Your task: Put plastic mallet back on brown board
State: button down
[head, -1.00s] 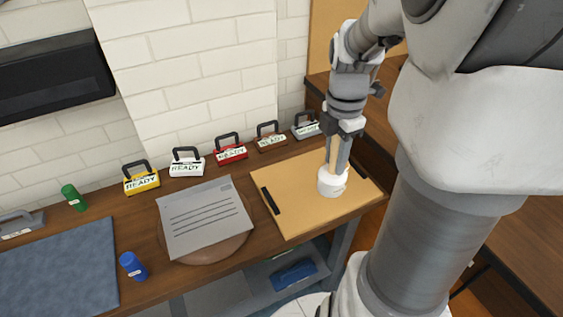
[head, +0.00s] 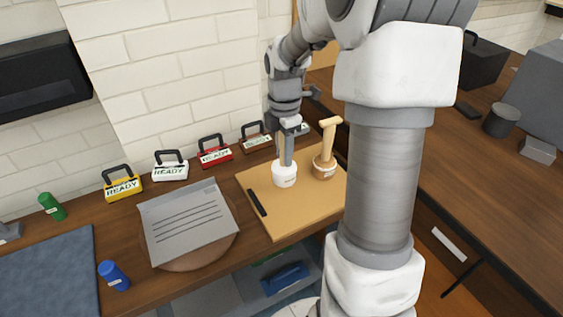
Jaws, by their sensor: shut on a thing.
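The plastic mallet has a white, round head (head: 285,175) and a light handle. My gripper (head: 285,152) is shut on its handle, mostly hidden by the fingers, and holds it upright with the head down. The head is over the left-middle part of the brown board (head: 290,215), a tan rectangle with a black grip at its left. I cannot tell whether the head touches the board. A second mallet (head: 325,160), with a brown head and wooden handle, stands upright on the board just to the right.
A grey sheet (head: 188,222) on a round brown board lies to the left. Several tags marked READY (head: 170,168) line the wall. The board's front is clear.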

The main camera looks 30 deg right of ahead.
jog(key=shift+f+b, duration=0.5)
jog(key=shift+f, duration=1.45)
jog(key=shift+f, duration=0.15)
jog(key=c, duration=0.6)
grip_release()
notch_tip(320, 180, up, 12)
jog(key=p, duration=0.2)
jog(key=shift+p, duration=0.3)
